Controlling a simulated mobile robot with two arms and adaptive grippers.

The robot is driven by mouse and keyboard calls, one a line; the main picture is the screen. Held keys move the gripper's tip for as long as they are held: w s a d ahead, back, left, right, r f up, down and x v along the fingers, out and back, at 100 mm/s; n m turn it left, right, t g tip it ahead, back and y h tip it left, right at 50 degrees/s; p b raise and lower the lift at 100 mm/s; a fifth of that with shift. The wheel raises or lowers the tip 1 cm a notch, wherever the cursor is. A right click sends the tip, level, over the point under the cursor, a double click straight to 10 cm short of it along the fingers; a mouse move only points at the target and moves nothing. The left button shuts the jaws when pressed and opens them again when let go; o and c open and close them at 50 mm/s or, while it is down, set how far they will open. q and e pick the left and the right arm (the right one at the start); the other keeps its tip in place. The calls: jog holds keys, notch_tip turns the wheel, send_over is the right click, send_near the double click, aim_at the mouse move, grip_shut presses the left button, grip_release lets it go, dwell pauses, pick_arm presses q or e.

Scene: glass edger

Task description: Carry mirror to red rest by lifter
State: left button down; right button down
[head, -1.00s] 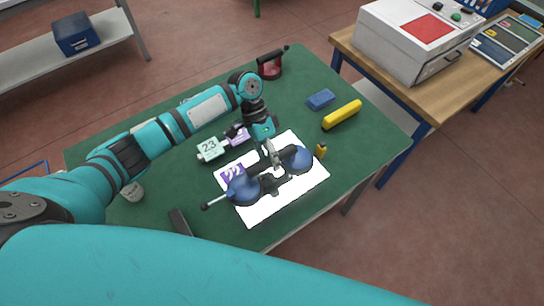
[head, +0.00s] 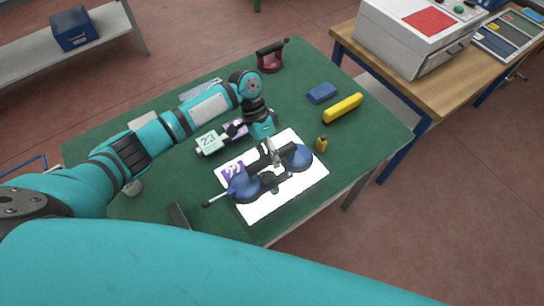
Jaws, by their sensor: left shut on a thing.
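The mirror (head: 307,181) is a bright white rectangular panel over the near part of the green table. The lifter, a dark bar with two blue suction cups (head: 297,157), sits across the mirror and hides its middle. My left gripper (head: 271,157) is shut on the lifter's bar between the cups. How high the mirror is above the table I cannot tell. The red rest (head: 430,25) is a flat red pad on top of the grey machine at the upper right. My right gripper is not in view.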

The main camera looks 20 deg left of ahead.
pick_arm(q)
jog(key=shift+f, duration=0.25)
dwell(0.5)
jog(key=c, duration=0.9)
grip_release()
jog(key=shift+c, duration=0.2)
jog(key=shift+s+f, duration=0.1)
jog(key=shift+f, duration=0.15)
jog(key=v, duration=1.2)
